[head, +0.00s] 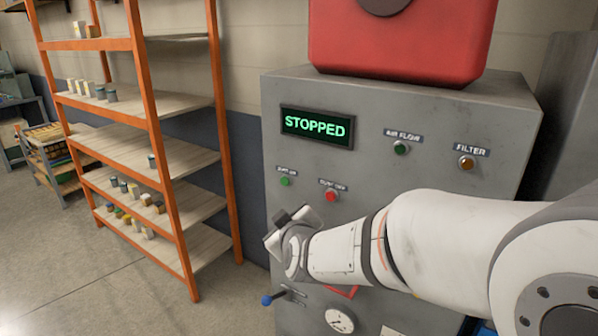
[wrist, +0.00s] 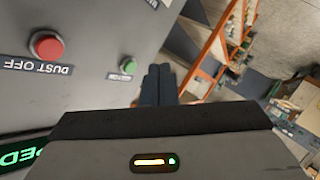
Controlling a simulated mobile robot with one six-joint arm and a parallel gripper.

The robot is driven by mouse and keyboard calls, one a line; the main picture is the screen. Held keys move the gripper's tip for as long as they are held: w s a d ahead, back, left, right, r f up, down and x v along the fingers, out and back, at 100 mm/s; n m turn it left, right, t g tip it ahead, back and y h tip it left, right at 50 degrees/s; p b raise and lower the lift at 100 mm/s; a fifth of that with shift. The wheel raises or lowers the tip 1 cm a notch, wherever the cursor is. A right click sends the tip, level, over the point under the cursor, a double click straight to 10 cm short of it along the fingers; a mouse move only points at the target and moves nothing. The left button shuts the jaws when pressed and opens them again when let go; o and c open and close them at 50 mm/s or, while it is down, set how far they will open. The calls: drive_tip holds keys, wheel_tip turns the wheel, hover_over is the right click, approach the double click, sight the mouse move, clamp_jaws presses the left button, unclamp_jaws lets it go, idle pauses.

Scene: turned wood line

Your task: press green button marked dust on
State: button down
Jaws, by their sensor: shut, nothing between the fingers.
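The green button (head: 285,182) is on the front of the grey control cabinet (head: 470,115), under a small label that looks like DUST ON. In the wrist view the green button (wrist: 128,67) is just left of my closed fingertips, and its label is partly legible. My gripper (head: 283,216) is shut and empty, a little below the green button in the head view. Its dark fingers (wrist: 159,72) lie side by side in the wrist view. I see no contact with the button. The cabinet's display (head: 316,127) reads STOPPED in green letters.
The red DUST OFF button (head: 331,196) sits just right of the green one. A green AIR FLOW lamp (head: 400,148) and an amber FILTER lamp (head: 467,163) are higher right. A blue-knobbed lever (head: 267,300) and gauge (head: 339,320) are below. An orange shelf rack (head: 146,100) stands left.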

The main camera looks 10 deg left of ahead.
sight(285, 181)
drive_tip(key=a+r+n+t+p, duration=0.1)
drive_tip(key=a+r+n+t, duration=0.1)
drive_tip(key=a, duration=0.5)
drive_tip(key=shift+s+r+t+y, duration=0.15)
drive_tip(key=shift+r+t+y, duration=0.05)
drive_tip(key=shift+t+y, duration=0.2)
drive_tip(key=shift+w+d+b, duration=0.2)
drive_tip(key=shift+w+d, duration=0.35)
drive_tip(key=shift+w, duration=0.8)
drive_tip(key=shift+w+d+b, duration=0.25)
drive_tip(key=shift+w+d, duration=0.25)
drive_tip(key=shift+w, duration=0.9)
drive_tip(key=shift+w+d+b, duration=0.2)
drive_tip(key=shift+w+d, duration=0.35)
drive_tip(key=shift+w, duration=0.8)
drive_tip(key=shift+w+d+b, duration=0.2)
drive_tip(key=shift+w+b, duration=0.15)
drive_tip(key=shift+b, duration=0.05)
